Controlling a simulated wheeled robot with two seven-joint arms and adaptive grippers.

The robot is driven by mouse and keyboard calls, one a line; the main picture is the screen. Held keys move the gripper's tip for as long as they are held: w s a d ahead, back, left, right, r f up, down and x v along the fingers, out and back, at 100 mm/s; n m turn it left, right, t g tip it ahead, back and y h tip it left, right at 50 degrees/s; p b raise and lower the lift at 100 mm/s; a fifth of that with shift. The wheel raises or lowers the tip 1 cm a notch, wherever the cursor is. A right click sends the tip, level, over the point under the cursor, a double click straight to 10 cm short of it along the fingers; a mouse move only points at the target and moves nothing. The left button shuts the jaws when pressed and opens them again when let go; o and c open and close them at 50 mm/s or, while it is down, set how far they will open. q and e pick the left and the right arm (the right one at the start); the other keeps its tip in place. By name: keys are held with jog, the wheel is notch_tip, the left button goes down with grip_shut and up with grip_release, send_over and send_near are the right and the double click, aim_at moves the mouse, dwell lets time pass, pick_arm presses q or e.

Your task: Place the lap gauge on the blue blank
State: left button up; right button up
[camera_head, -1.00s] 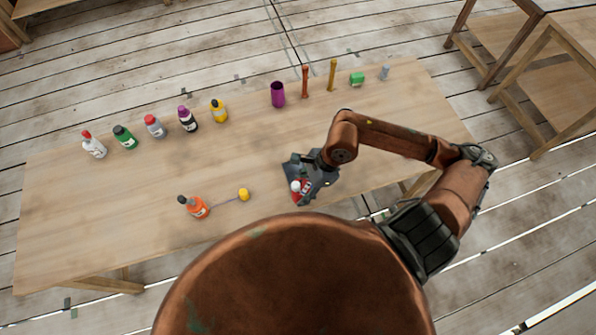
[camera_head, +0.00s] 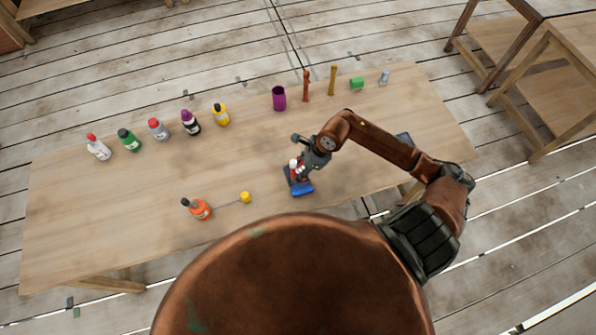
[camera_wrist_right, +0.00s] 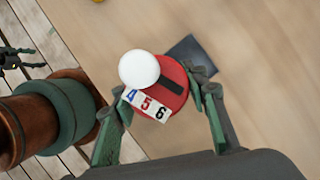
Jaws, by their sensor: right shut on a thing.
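My right gripper (camera_head: 299,158) is shut on a red round piece with a white ball knob and a strip reading 4, 5, 6, which looks like the lap gauge (camera_wrist_right: 172,88). In the right wrist view the gripper (camera_wrist_right: 160,108) has one finger on either side of it. In the head view the gauge (camera_head: 294,167) is small and partly covered. A bright blue piece (camera_head: 303,189), seemingly the blue blank, lies just in front of the gripper. I cannot tell whether gauge and blank touch. What seems to be my left gripper (camera_wrist_right: 12,58) shows at the wrist view's edge.
A dark flat plate (camera_wrist_right: 190,57) lies near the gauge. An orange bottle (camera_head: 200,209) and a yellow-ended piece (camera_head: 245,198) are to the left. The table's middle is clear.

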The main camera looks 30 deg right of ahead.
jog(key=shift+w+d+f, duration=0.2)
jog(key=shift+w+f, duration=0.45)
jog(key=shift+f, duration=0.15)
jog(key=shift+w+f+p, duration=0.1)
jog(key=shift+f+p, duration=0.35)
jog(key=shift+f, duration=1.2)
jog(key=shift+f, duration=0.1)
jog(key=o, duration=1.2)
jog(key=shift+o, duration=0.2)
jog(key=v, duration=1.2)
jog(key=shift+b, duration=0.4)
